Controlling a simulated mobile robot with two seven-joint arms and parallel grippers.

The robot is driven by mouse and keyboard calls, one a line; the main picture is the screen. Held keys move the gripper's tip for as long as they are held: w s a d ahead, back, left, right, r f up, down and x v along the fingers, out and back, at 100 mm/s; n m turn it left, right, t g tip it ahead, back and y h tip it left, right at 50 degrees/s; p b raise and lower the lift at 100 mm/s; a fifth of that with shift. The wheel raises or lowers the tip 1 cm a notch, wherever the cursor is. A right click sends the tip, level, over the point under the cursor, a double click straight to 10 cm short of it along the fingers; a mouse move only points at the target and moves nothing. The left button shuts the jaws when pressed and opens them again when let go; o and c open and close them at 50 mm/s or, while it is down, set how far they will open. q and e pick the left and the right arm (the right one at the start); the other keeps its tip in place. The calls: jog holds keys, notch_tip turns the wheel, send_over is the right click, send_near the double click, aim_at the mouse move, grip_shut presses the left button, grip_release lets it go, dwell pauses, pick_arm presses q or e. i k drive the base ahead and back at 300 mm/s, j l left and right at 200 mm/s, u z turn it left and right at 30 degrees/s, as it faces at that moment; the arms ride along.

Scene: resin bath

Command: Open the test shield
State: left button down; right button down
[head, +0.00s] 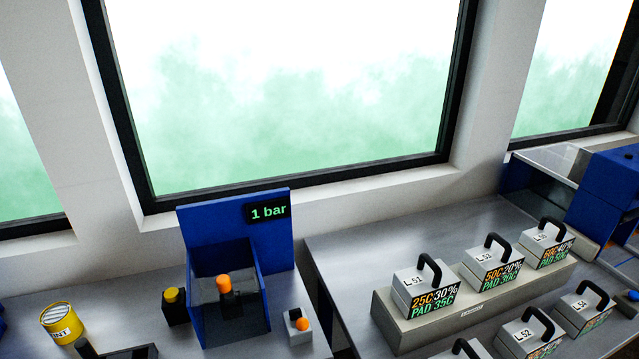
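No part is labelled as the test shield, and I cannot tell for sure which one it is. A clear-walled box with a pale, glassy top (552,160) stands at the far right beside blue equipment, and its top looks flat. Neither of my grippers shows in the head view.
Grey labelled blocks with black handles, such as L51 (420,287), stand on a beige stepped rack (385,311) at right. A yellow can (61,323), a yellow-knobbed black post (173,304) and an orange-knobbed grey box (298,324) flank the blue station. Windows stand behind.

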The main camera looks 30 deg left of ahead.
aim_at(222, 282)
jog(key=u, duration=1.15)
